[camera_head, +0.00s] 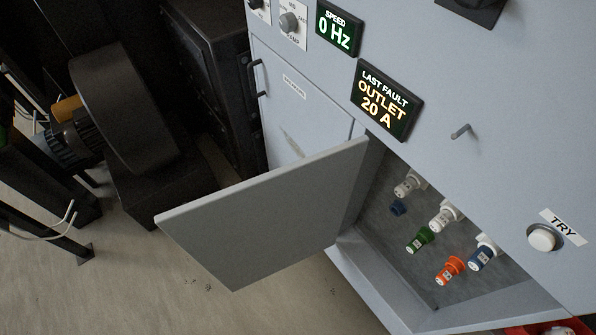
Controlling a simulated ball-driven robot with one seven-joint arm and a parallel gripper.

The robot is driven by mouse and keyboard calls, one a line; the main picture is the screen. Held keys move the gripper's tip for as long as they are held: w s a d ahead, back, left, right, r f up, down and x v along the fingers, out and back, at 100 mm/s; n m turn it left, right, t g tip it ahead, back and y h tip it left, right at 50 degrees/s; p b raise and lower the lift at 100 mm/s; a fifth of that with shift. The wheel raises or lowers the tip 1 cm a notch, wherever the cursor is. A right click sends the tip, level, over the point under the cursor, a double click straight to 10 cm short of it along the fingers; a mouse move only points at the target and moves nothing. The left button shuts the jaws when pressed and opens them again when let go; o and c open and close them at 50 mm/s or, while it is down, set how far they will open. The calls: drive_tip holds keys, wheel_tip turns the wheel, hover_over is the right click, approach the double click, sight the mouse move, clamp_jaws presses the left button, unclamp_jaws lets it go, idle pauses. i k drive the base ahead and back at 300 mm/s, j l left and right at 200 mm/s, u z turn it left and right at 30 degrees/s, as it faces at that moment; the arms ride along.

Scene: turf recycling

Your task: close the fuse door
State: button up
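The fuse door (265,215) is a light grey panel that stands wide open, swung out to the left from the cabinet (470,60). Its hinged edge is at the left side of the fuse compartment (385,235). Inside the compartment are several fuses in holders: white ones (445,216), a green one (420,239), an orange one (450,270) and blue ones (484,253). My gripper is not in view.
A closed panel with a black handle (255,78) is left of the compartment. Displays read "SPEED 0 Hz" (338,27) and "LAST FAULT OUTLET 20 A" (383,99). A small metal hook (461,131) and a white TRY button (543,238) stick out. Dark machinery (125,110) stands left; floor (130,280) below is clear.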

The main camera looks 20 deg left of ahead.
sight(244, 233)
drive_tip(key=j+z, duration=0.15)
drive_tip(key=j, duration=0.35)
drive_tip(key=j+z, duration=0.15)
drive_tip(key=j, duration=0.4)
drive_tip(key=j+z, duration=0.1)
drive_tip(key=j, duration=0.4)
drive_tip(key=j+z, duration=0.15)
drive_tip(key=j, duration=0.35)
drive_tip(key=k+j+z, duration=0.15)
drive_tip(key=j, duration=0.35)
drive_tip(key=k+j+z, duration=0.15)
drive_tip(key=j, duration=0.35)
drive_tip(key=j+z, duration=0.1)
drive_tip(key=j, duration=0.35)
drive_tip(key=k+j+z, duration=0.15)
drive_tip(key=j, duration=0.35)
drive_tip(key=k, duration=0.05)
